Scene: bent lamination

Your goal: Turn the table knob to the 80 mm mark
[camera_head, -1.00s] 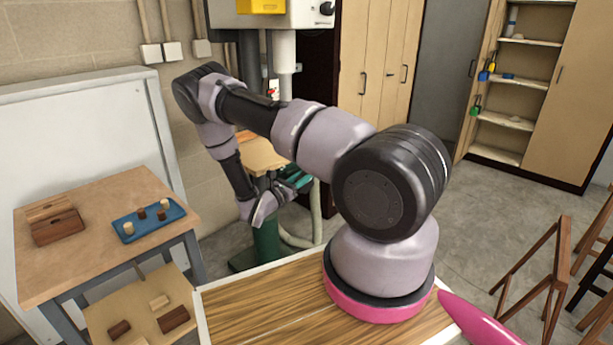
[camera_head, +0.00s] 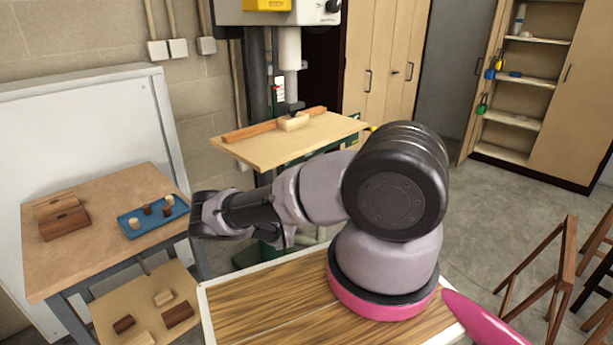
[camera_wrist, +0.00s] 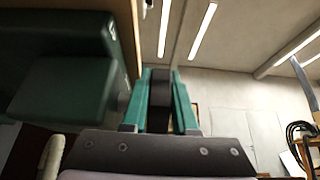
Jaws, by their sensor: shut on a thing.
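My gripper (camera_wrist: 160,82) shows in the wrist view with its two teal fingers on either side of a dark, narrow piece, the table knob (camera_wrist: 160,100). It is shut on the knob. In the head view the gripper and knob are hidden behind my arm. The drill press table (camera_head: 245,150) is a light wood board with a long brown fence (camera_head: 245,131) and a pale block (camera_head: 293,122) on it. A dark green machine part (camera_wrist: 65,90) fills the left of the wrist view. No scale or 80 mm mark can be read.
The drill press column (camera_head: 254,80) stands behind the table. A workbench (camera_head: 95,215) at left holds brown wood blocks (camera_head: 62,219) and a blue tray (camera_head: 152,217) with small pegs. Wooden trestles (camera_head: 545,275) stand at right. The floor between is clear.

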